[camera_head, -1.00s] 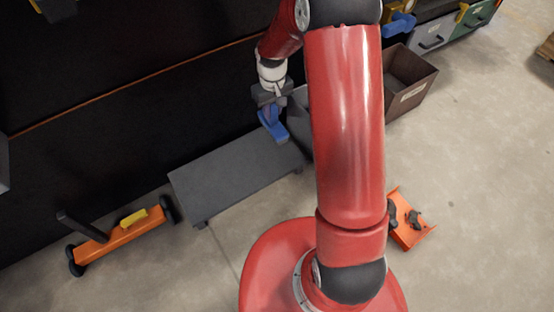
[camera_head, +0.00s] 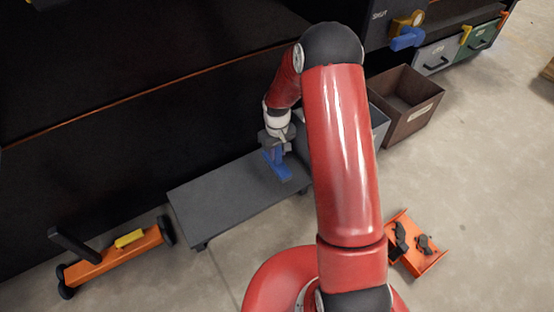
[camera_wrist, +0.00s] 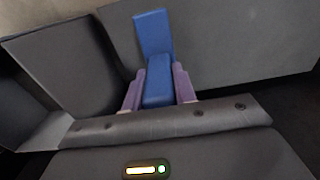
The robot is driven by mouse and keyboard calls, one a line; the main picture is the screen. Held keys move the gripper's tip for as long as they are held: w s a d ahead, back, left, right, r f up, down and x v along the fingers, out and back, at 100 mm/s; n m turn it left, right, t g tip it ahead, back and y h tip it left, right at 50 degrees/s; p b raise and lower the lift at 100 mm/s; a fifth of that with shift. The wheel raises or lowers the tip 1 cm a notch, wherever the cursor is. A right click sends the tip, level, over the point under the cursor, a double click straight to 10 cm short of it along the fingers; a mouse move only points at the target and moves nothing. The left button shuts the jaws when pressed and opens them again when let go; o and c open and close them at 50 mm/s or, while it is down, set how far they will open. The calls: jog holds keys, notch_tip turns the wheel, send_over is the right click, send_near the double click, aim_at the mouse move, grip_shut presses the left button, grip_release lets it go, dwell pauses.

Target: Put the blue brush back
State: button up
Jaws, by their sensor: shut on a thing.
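The blue brush (camera_head: 281,170) is held by my gripper (camera_head: 271,147) above the right end of the low grey bench (camera_head: 215,202) in the head view. In the wrist view the blue brush (camera_wrist: 157,90) sits between the two purple fingers of my gripper (camera_wrist: 159,84), which are shut on it. Its wide blue end points away from the gripper. I cannot tell whether the brush touches the bench top.
A brown open bin (camera_head: 408,103) and a grey bin (camera_head: 380,124) stand right of the bench, partly behind my arm. An orange tray (camera_head: 420,262) with dark parts lies on the floor at right. An orange wheeled thing (camera_head: 118,252) with a yellow block stands at left. Dark shelving rises behind.

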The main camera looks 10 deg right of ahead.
aim_at(277, 158)
jog(key=shift+f+b, duration=0.35)
jog(key=shift+f, duration=1.6)
jog(key=shift+f, duration=0.1)
jog(key=o, duration=0.9)
jog(key=shift+o, duration=0.2)
